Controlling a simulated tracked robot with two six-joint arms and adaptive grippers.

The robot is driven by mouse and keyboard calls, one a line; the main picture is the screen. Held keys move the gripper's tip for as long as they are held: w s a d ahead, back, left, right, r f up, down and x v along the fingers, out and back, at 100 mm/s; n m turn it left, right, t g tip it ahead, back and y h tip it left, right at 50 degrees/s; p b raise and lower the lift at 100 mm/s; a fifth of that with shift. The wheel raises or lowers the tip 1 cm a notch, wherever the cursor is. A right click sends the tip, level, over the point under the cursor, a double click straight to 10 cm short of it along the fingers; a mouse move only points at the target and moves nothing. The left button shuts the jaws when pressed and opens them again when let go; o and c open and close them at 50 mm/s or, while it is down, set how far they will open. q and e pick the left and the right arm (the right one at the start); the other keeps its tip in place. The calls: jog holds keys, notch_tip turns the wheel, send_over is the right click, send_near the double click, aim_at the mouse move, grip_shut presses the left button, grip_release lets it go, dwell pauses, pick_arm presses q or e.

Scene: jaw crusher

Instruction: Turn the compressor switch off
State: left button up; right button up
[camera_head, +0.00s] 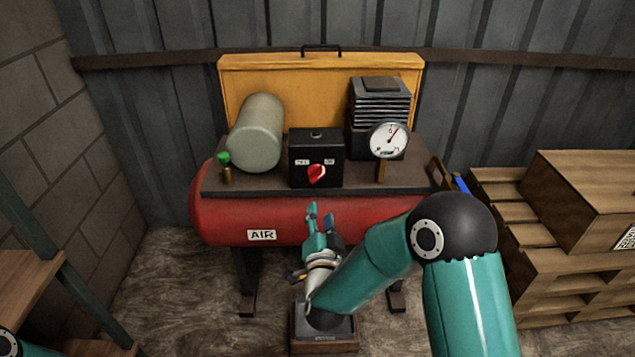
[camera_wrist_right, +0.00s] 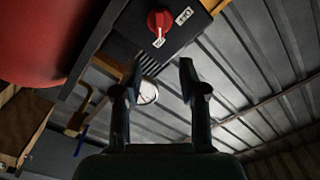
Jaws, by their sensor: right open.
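The red rotary switch (camera_head: 317,173) sits on the front of a black box (camera_head: 301,178) on the compressor deck. Its knob is tilted, and two small white labels above it are too small to read surely. In the right wrist view the red knob (camera_wrist_right: 160,22) is at the top, beyond the fingertips. My right gripper (camera_head: 320,215) is in front of the red tank, just below the box, pointing up toward the switch. In the right wrist view its two fingers (camera_wrist_right: 161,75) are apart with nothing between them. My left gripper is out of view.
The red tank (camera_head: 213,208) carries a grey cylinder (camera_head: 259,133), a round gauge (camera_head: 389,139) and a green-topped valve (camera_head: 225,165). A yellow panel (camera_head: 300,85) stands behind. Wooden pallets with a carton (camera_head: 585,185) are at right. A wooden shelf (camera_head: 30,275) is at left.

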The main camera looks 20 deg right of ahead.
aim_at(318, 178)
jog(key=x, duration=1.5)
jog(key=shift+w+f, duration=0.1)
jog(key=shift+c, duration=0.2)
grip_shut()
